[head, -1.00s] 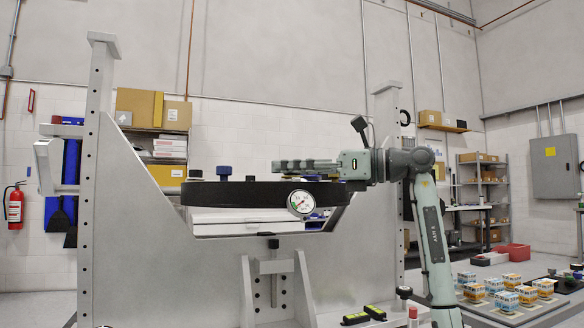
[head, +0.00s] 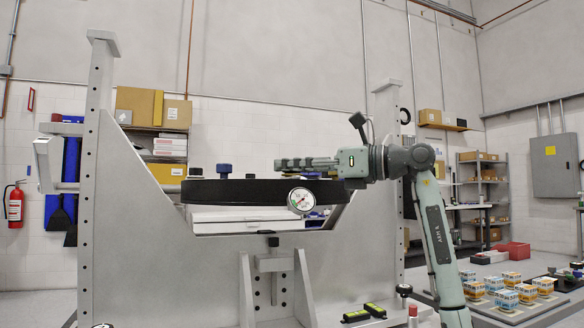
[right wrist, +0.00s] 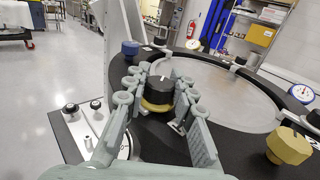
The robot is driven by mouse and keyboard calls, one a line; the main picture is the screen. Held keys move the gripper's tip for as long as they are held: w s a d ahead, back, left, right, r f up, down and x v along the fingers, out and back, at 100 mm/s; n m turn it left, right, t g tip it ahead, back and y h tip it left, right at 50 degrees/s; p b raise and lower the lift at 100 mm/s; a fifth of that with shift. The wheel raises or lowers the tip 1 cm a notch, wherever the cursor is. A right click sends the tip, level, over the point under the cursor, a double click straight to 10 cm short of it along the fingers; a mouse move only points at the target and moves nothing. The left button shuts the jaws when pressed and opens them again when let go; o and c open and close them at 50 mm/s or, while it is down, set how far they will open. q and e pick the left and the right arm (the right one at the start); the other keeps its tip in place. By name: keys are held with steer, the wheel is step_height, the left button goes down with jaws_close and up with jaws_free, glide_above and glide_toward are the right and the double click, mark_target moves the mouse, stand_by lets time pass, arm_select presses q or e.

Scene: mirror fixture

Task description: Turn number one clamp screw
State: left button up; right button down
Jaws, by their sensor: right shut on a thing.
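A black ring (head: 262,191) with a pale disc (right wrist: 215,90) inside it sits in the grey fixture. In the right wrist view a black-topped clamp screw (right wrist: 158,88) with a white mark and a yellow collar stands on the ring. My right gripper (right wrist: 160,85) is shut on this screw, with a finger on each side. In the head view my right gripper (head: 282,163) reaches in from the right, level just above the ring, and the gripped screw is mostly hidden. No number on the screw is readable. My left gripper is out of view.
The fixture's uprights (head: 98,180) flank the ring. Yellow-black items (head: 365,313) lie low in front.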

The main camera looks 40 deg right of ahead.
steer(key=shift+m+t+h, duration=0.6)
steer(key=shift+m+h, duration=0.1)
steer(key=shift+h, duration=0.4)
steer(key=m+t+h, duration=0.1)
steer(key=h, duration=0.1)
steer(key=shift+m+h, duration=0.4)
steer(key=m+h+p, duration=0.1)
steer(key=m+h, duration=0.1)
steer(key=h, duration=0.1)
steer(key=m+h+p, duration=0.1)
steer(key=m+h, duration=0.1)
steer(key=h, duration=0.1)
steer(key=shift+a+r+t, duration=0.1)
steer(key=shift+a+t, duration=0.05)
steer(key=shift+t, duration=0.15)
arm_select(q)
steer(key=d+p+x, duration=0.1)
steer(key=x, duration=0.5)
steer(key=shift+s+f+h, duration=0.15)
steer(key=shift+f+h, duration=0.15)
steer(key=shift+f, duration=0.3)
arm_select(e)
steer(key=shift+m+g+h, duration=0.4)
steer(key=shift+m+h, duration=1)
steer(key=shift+h, duration=0.7)
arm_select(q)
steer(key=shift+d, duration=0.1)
arm_select(e)
steer(key=c, duration=1.2)
jaws_free()
